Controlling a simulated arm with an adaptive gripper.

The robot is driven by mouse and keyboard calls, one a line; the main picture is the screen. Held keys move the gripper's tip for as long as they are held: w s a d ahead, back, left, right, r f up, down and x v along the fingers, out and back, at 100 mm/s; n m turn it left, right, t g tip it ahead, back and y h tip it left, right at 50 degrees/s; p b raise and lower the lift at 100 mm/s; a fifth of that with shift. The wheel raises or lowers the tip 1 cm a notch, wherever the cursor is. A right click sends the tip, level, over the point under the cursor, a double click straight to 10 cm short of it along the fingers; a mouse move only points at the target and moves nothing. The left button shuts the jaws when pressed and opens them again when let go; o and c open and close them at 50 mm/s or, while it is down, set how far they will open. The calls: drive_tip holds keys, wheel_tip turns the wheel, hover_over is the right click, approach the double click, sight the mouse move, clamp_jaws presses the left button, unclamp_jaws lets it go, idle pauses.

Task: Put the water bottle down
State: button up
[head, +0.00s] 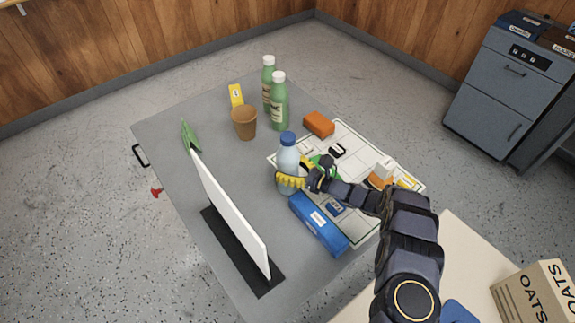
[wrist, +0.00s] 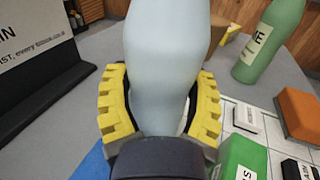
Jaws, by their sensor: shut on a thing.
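The water bottle (head: 288,160) is pale blue-white with a dark blue cap. It stands upright over the grey table (head: 190,165), near the middle. My gripper (head: 291,181) is shut on its lower part, with yellow padded fingers on either side. In the wrist view the bottle (wrist: 168,60) fills the middle between the two yellow fingers (wrist: 160,120). Its base is hidden by my gripper, so I cannot tell whether it touches the table.
Two green bottles (head: 279,105) and a brown cup (head: 244,122) stand behind. A blue box (head: 318,224) lies in front, and a white screen (head: 230,215) stands left. A white board (head: 350,145) with several small blocks lies right. Bare tabletop shows left of the bottle.

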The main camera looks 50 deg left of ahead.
drive_tip(key=shift+f, duration=0.1)
drive_tip(key=o, duration=1.1)
drive_tip(key=shift+w+d, duration=0.1)
drive_tip(key=v, duration=1.1)
drive_tip(key=shift+w+d, duration=0.15)
drive_tip(key=shift+d, duration=0.2)
drive_tip(key=shift+r, duration=0.2)
